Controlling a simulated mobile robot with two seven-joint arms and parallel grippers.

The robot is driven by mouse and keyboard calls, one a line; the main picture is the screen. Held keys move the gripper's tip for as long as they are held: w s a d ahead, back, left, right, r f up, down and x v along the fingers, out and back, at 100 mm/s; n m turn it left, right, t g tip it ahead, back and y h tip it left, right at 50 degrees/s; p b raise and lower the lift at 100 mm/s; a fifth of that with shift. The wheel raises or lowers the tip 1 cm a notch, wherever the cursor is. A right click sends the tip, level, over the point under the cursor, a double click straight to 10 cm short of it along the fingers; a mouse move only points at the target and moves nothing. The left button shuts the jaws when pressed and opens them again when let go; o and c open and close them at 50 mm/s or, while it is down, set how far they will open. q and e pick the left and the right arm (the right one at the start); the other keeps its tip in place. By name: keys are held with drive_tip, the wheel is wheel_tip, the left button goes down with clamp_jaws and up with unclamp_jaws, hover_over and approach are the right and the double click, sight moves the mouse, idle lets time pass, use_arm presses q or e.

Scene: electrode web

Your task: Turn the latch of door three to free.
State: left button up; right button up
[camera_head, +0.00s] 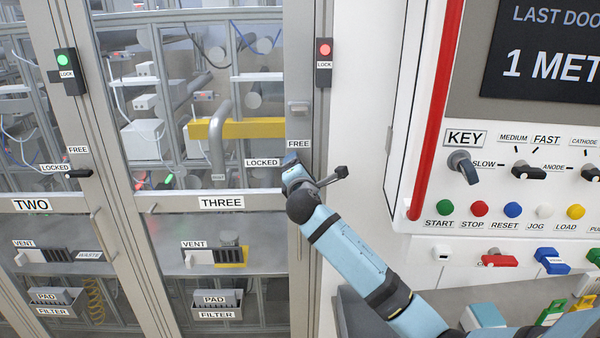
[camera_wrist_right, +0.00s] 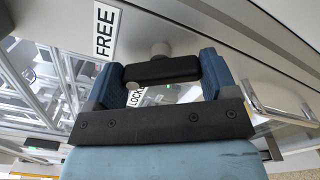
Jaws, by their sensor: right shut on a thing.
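The latch of door three is a black handle in the right wrist view (camera_wrist_right: 160,70). It lies between the two blue fingers of my right gripper (camera_wrist_right: 162,85), which is shut on it. In the head view my right gripper (camera_head: 291,160) is at the right edge of door three, beside the LOCKED label (camera_head: 262,162) and below the FREE label (camera_head: 298,144). It hides the latch there, so I cannot tell exactly which way the handle points. In the wrist view the handle partly covers the LOCKED label, and the FREE label (camera_wrist_right: 106,32) is clear. My left gripper is not in view.
The lock lamp of door three (camera_head: 324,49) is red; door two's lamp (camera_head: 64,60) is green. Door two's latch (camera_head: 78,173) lies level beside its LOCKED label. A red rail (camera_head: 436,110) and a control panel with a key switch (camera_head: 462,165) stand right of my forearm.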

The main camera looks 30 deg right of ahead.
drive_tip(key=m, duration=0.3)
drive_tip(key=shift+f+m+b, duration=0.1)
drive_tip(key=shift+m+b, duration=0.2)
drive_tip(key=shift+b, duration=0.05)
drive_tip(key=shift+m+b, duration=0.35)
drive_tip(key=shift+m, duration=1.05)
drive_tip(key=o, duration=0.8)
drive_tip(key=shift+o, duration=0.2)
drive_tip(key=b+v, duration=0.2)
drive_tip(key=v, duration=1.1)
drive_tip(key=shift+s+a, duration=0.25)
drive_tip(key=shift+s, duration=0.05)
